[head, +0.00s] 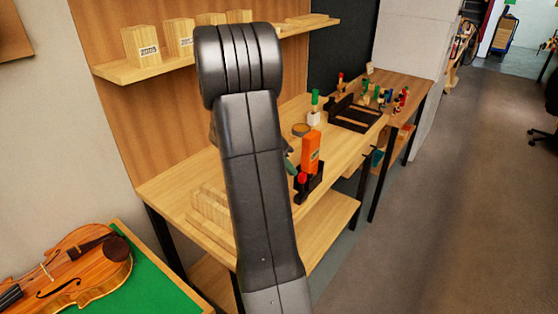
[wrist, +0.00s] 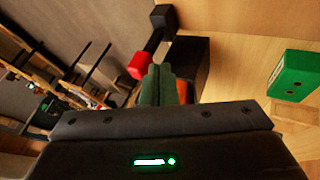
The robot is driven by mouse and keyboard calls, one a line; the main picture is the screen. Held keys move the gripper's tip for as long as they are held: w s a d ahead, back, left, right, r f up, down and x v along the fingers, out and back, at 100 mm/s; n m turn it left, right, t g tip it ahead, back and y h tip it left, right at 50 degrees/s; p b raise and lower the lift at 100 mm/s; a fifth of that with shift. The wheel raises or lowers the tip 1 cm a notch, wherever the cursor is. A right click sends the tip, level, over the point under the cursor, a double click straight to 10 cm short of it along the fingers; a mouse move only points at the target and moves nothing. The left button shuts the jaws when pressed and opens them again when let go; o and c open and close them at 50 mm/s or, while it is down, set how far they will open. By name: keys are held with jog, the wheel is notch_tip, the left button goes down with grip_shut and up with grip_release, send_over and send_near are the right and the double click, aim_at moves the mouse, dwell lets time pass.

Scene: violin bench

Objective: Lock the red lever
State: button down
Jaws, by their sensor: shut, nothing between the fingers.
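The red lever's red knob (head: 302,178) shows in the head view at the front of the workbench, on a black base (head: 312,192) beside an upright orange block (head: 311,150). In the wrist view the red knob (wrist: 138,66) sits on a black arm joined to a black block (wrist: 187,58). My gripper (wrist: 162,72) is shut and empty, its fingertips just right of the red knob; I cannot tell whether they touch it. In the head view my arm hides most of the gripper. A little orange shows behind the fingers in the wrist view.
A green block (wrist: 295,76) lies right in the wrist view. The workbench (head: 168,190) holds stacked wood pieces (head: 212,212) on the left and a black rack (head: 355,113) farther back. A violin (head: 75,272) lies on a green surface at lower left.

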jog(key=shift+s+d+b, duration=0.15)
jog(key=shift+d+b, duration=0.15)
jog(key=shift+b, duration=0.1)
